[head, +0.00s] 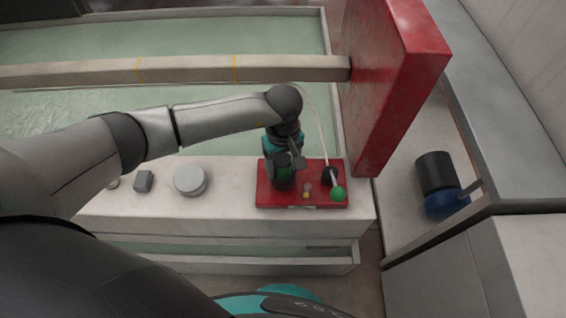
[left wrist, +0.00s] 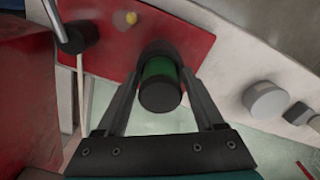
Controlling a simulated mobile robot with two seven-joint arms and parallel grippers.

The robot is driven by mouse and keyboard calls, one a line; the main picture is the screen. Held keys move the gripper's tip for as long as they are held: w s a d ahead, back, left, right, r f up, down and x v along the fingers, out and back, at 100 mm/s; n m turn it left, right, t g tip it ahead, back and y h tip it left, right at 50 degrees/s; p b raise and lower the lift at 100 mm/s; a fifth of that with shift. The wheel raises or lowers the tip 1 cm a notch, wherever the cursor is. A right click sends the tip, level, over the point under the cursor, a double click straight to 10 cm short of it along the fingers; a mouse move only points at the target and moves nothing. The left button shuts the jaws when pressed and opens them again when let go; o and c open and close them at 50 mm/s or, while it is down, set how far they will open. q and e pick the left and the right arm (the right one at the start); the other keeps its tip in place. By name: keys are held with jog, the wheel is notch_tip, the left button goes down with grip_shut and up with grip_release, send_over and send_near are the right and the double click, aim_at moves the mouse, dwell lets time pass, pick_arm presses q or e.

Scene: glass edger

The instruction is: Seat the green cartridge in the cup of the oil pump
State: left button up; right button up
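The oil pump's red base (head: 265,198) sits on the white ledge near its right end; it also fills the upper part of the left wrist view (left wrist: 195,28). The green cartridge (left wrist: 158,70), with a dark end cap, is between the fingers of my left gripper (left wrist: 163,78), which look shut on it from both sides. In the head view my left gripper (head: 286,168) is over the left part of the red base. A dark round rim (left wrist: 158,46), seemingly the cup, shows behind the cartridge; how deep the cartridge sits in it is hidden. My right gripper is not in view.
A lever with a green knob (head: 338,194) and a small yellow knob (head: 306,194) stand on the pump's right side. A grey round block (head: 190,181) and a small grey block (head: 143,181) lie left. A tall red panel (head: 385,90) stands behind right.

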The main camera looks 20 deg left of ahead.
pick_arm(q)
jog(key=shift+o, duration=0.9)
jog(key=shift+r, duration=0.1)
jog(key=shift+r+p, duration=0.3)
jog(key=shift+r, duration=0.1)
notch_tip(320, 180, up, 11)
jog(key=shift+r+p, duration=0.2)
jog(key=shift+p, duration=0.65)
